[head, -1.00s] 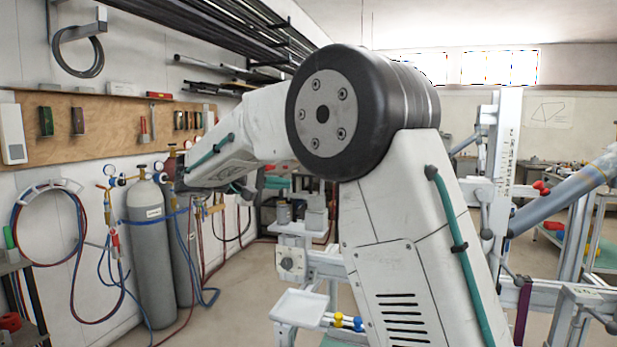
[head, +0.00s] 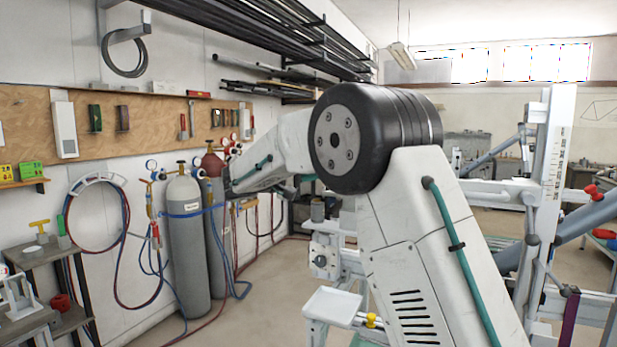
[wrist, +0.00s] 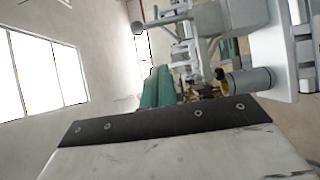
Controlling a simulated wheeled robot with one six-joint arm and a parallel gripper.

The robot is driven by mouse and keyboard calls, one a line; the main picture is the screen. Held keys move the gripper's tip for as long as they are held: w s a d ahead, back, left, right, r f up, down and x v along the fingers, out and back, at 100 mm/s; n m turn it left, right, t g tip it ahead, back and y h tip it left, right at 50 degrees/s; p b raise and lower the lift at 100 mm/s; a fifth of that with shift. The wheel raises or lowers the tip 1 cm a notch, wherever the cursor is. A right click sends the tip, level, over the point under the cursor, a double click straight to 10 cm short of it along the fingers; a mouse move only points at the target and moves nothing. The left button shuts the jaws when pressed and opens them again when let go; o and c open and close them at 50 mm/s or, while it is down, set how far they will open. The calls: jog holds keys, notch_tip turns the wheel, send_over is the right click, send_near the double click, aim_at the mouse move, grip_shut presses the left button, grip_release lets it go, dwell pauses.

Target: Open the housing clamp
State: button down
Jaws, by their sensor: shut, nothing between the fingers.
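The frame jig (head: 553,150), a pale metal stand with a tall scaled post, stands at the right in the head view and is partly hidden by my arm. In the wrist view, a grey lever with a round knob (wrist: 138,28) and pale jig parts (wrist: 262,80) stand at the top and right. I cannot tell for sure which part is the housing clamp, or its state. My gripper (wrist: 158,88) shows as two teal fingers close together, shut and empty, apart from the lever knob. The arm hides it in the head view.
Grey gas cylinders (head: 188,240) and hoses stand at the left wall. A small white tray (head: 332,305) is fixed low on the jig, beside my arm. A cluttered side table (head: 35,255) is at the far left. Floor between cylinders and jig is clear.

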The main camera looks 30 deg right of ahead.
jog(key=s+d, duration=0.2)
jog(key=d, duration=0.6)
jog(key=shift+s, duration=0.15)
jog(key=shift+s+d+r+m+y, duration=0.2)
jog(key=shift+s+d+m+y, duration=0.2)
jog(key=shift+m, duration=0.1)
jog(key=s+d+f+m+t+y, duration=0.3)
jog(key=s+d+m+y, duration=0.2)
jog(key=m, duration=0.3)
jog(key=shift+s+d+t+y, duration=0.15)
jog(key=shift+s+t+y, duration=0.25)
jog(key=shift+s+y, duration=0.45)
dwell(0.3)
jog(key=shift+s+f, duration=0.1)
dwell(0.4)
